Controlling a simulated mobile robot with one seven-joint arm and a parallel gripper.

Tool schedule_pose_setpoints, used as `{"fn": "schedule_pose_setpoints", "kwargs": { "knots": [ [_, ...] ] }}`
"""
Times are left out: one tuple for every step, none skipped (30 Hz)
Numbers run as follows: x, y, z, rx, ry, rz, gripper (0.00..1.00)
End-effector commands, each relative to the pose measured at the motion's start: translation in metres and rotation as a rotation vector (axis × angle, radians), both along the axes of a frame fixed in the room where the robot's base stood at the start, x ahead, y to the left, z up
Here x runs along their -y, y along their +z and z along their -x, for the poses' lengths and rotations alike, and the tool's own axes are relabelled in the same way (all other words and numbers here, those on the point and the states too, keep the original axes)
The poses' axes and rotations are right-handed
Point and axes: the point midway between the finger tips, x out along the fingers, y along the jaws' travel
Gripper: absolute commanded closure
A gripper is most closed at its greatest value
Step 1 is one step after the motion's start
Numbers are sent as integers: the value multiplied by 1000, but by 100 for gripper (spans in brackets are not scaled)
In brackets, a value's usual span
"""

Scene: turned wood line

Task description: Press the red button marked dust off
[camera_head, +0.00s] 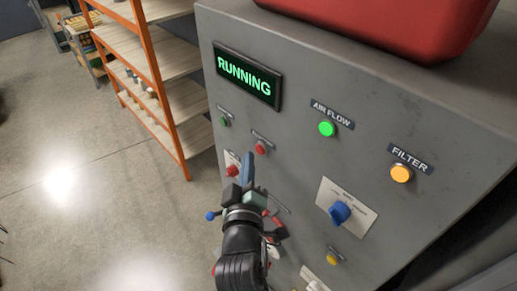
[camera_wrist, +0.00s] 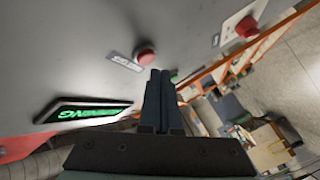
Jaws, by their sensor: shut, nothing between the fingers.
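My gripper (camera_head: 248,160) is shut and empty, its fingers together, in front of the grey panel (camera_head: 300,130). It also shows in the wrist view (camera_wrist: 160,73). A red button (camera_head: 261,148) with a small dark label above it sits just right of my fingertips in the head view. The same button shows in the wrist view (camera_wrist: 145,57), a little left of the fingertips. Another red button (camera_head: 232,170) on a pale plate is just left of my fingers, and far right in the wrist view (camera_wrist: 247,27). I cannot read either label. Contact with a button is not visible.
A display (camera_head: 248,77) reads RUNNING in green. A green button (camera_head: 225,121) is above left. AIR FLOW (camera_head: 326,129) glows green and FILTER (camera_head: 401,174) orange. A blue knob (camera_head: 340,212) is to the right. An orange-framed shelf (camera_head: 160,80) stands left; the floor before it is clear.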

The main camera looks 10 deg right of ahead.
Motion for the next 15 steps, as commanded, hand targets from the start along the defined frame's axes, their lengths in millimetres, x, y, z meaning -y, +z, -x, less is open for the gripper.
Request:
{"fn": "schedule_pose_setpoints", "kwargs": {
  "knots": [
    [0, 0, 0, 0, 0, 0, 100],
    [0, 0, 0, 0, 0, 0, 100],
    [0, 0, 0, 0, 0, 0, 100],
    [0, 0, 0, 0, 0, 0, 100],
    [0, 0, 0, 0, 0, 0, 100],
    [0, 0, 0, 0, 0, 0, 100],
    [0, 0, 0, 0, 0, 0, 100],
    [0, 0, 0, 0, 0, 0, 100],
    [0, 0, 0, 0, 0, 0, 100],
    [1, 0, -1, 0, 0, 0, 100],
    [1, 0, -1, 0, 0, 1, 100],
    [2, 0, -2, 0, 0, 1, 100],
    [3, 1, -2, 0, 0, 1, 100],
    [4, 1, -3, 0, 0, 2, 100],
    [5, 1, -4, 0, 0, 1, 100]
  ]
}}
